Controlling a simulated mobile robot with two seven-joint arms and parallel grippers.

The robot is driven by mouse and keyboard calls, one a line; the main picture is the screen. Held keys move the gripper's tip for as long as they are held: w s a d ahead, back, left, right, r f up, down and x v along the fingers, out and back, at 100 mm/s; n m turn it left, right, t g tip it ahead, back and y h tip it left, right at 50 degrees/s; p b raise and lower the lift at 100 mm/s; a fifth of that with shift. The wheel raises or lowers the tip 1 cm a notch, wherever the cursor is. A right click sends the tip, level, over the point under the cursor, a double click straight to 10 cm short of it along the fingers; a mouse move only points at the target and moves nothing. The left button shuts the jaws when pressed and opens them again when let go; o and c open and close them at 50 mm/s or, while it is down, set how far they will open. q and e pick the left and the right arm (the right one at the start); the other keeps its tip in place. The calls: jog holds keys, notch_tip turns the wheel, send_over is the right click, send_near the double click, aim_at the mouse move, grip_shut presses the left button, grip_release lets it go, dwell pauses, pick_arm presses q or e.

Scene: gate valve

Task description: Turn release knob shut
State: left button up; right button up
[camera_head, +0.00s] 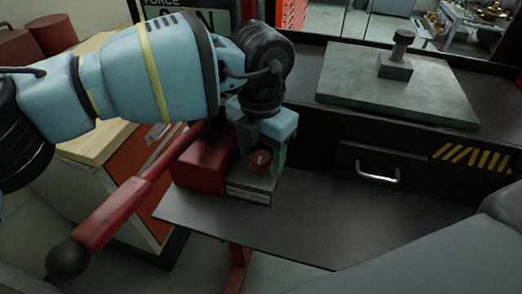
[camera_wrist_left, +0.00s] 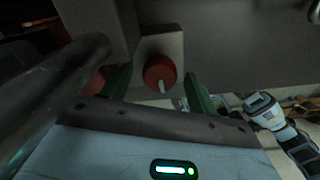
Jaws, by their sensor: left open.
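The red release knob (camera_head: 260,160) sits on a small grey block with a label plate (camera_head: 248,194). In the left wrist view the knob (camera_wrist_left: 160,72) is round with a white pointer line running down and slightly right. My left gripper (camera_head: 261,155) is open, with its green fingers on either side of the knob. In the left wrist view the gripper's fingers (camera_wrist_left: 157,85) stand left and right of the knob; I cannot tell whether they touch it. The label is too small to read. My right gripper is not seen.
A red lever (camera_head: 125,205) with a black ball end (camera_head: 68,259) runs from the red housing (camera_head: 203,163) toward the lower left. A dark bench (camera_head: 305,215) lies below the knob. A drawer handle (camera_head: 379,177) and a grey plate (camera_head: 400,90) are to the right.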

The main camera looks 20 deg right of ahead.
aim_at(261, 156)
pick_arm(q)
jog(key=shift+f, duration=0.1)
jog(key=c, duration=1)
jog(key=shift+m, duration=0.8)
jog(key=o, duration=1)
jog(key=shift+r, duration=3.95)
